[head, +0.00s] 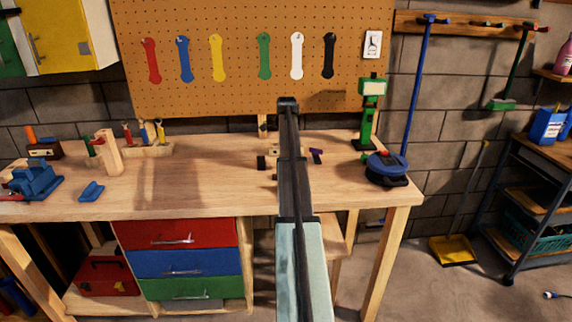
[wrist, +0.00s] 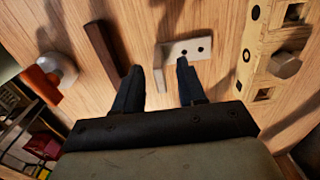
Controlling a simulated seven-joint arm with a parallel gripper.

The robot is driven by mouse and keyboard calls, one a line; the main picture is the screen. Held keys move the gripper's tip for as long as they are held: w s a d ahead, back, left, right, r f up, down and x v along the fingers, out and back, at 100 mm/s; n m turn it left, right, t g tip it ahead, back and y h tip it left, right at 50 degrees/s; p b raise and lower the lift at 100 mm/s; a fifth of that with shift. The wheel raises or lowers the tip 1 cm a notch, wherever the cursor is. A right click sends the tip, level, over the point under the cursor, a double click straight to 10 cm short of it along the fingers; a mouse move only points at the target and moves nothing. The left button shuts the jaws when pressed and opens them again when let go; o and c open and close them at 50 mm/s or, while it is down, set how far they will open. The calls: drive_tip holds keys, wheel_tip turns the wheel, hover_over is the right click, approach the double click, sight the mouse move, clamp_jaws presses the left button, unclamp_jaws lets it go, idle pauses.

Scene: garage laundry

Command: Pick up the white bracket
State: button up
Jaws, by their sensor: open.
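The white bracket (wrist: 190,48) lies on the wooden workbench in the wrist view. It is L-shaped, with dark holes in its plate and a short flange at its left end. My gripper (wrist: 160,68) is open and empty over the bench. The flange shows between the two fingertips, and the right fingertip overlaps the plate's near edge in the picture. I cannot tell whether it touches. In the head view my arm covers the middle of the bench, and neither bracket nor fingertips can be made out there.
In the wrist view a dark brown bar (wrist: 104,50) lies left of the bracket, and a pale wooden block (wrist: 256,48) with holes stands right. The workbench (head: 215,195) has free room left of my arm in the head view.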

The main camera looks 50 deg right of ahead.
drive_tip(key=shift+f, duration=0.3)
clamp_jaws()
drive_tip(key=shift+r, duration=0.1)
idle(0.4)
